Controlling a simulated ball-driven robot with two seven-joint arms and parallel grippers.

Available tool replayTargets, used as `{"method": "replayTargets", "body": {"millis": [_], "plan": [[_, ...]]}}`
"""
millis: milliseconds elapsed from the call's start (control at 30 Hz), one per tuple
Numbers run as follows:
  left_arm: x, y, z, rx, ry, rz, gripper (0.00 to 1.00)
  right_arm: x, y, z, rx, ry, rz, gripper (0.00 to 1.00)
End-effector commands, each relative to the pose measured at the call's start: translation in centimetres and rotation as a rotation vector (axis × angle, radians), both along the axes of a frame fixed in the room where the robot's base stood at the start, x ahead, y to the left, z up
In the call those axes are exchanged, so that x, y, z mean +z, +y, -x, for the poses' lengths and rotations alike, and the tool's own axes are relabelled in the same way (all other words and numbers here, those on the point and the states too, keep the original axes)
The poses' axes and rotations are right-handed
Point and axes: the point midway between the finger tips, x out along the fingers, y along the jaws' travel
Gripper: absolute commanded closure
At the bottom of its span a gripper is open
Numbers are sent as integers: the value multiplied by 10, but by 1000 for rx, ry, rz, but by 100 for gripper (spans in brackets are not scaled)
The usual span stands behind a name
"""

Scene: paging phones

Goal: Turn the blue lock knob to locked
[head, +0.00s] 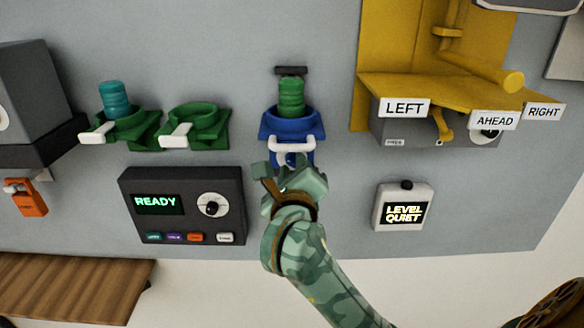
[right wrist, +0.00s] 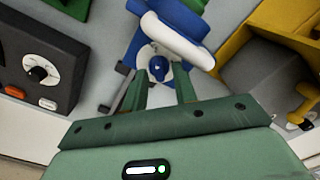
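The blue lock knob (head: 291,160) is small and sits below the white bar handle (head: 292,144) on the front of the blue holder (head: 290,124), which holds a green cylinder (head: 291,95). In the right wrist view the blue knob (right wrist: 158,67) shows against a white part, under the white handle (right wrist: 178,38). My right gripper (head: 288,174) is just below the knob in the head view. Its two green fingers (right wrist: 160,88) are spread, with the knob between or just beyond their tips; I cannot tell whether they touch it. My left gripper is not in view.
Two green holders (head: 200,120) with white handles are at left, one with a teal cylinder (head: 115,98). A dark READY panel (head: 225,205) lies left of my arm. A yellow bracket (head: 400,85) is at upper right, a LEVEL QUIET box (head: 385,215) below it.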

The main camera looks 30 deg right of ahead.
Motion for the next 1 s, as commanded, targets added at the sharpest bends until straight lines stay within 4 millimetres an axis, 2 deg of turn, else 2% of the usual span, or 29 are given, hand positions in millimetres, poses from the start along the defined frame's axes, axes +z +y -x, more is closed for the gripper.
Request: {"method": "replayTargets", "body": {"millis": [33,100,567,1000], "plan": [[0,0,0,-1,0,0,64,0,0,0,0,0,0,87],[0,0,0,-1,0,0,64,0,0,0,0,0,0,100],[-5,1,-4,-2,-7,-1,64,0,0,0,0,-38,-57,100],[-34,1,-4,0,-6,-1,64,-2,0,0,0,-226,-359,100]]}}
